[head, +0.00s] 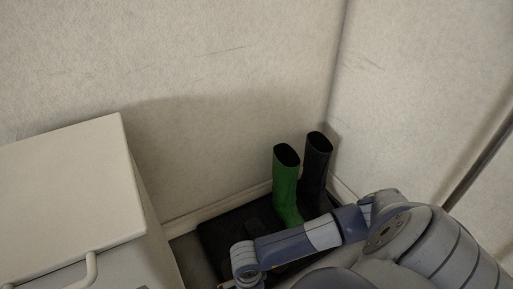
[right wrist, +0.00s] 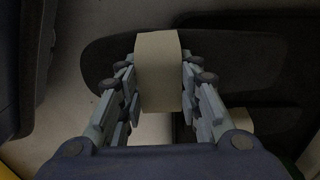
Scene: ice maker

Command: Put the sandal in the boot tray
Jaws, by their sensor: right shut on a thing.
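The black boot tray (head: 213,232) lies on the floor in the corner, partly hidden by my right arm. In the right wrist view, my right gripper (right wrist: 159,82) is shut on the beige strap (right wrist: 158,58) of the sandal, whose dark sole (right wrist: 105,60) stretches to both sides beyond the fingers. I cannot tell whether the sole touches anything beneath. In the head view my right gripper is hidden below the wrist at the bottom edge. My left gripper is in neither view.
A green boot (head: 286,185) and a black boot (head: 317,165) stand upright at the tray's back right, by the walls. A beige chest (head: 70,190) with a handle stands at left. Another beige piece (right wrist: 240,120) lies by a dark shape below right of the held sandal.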

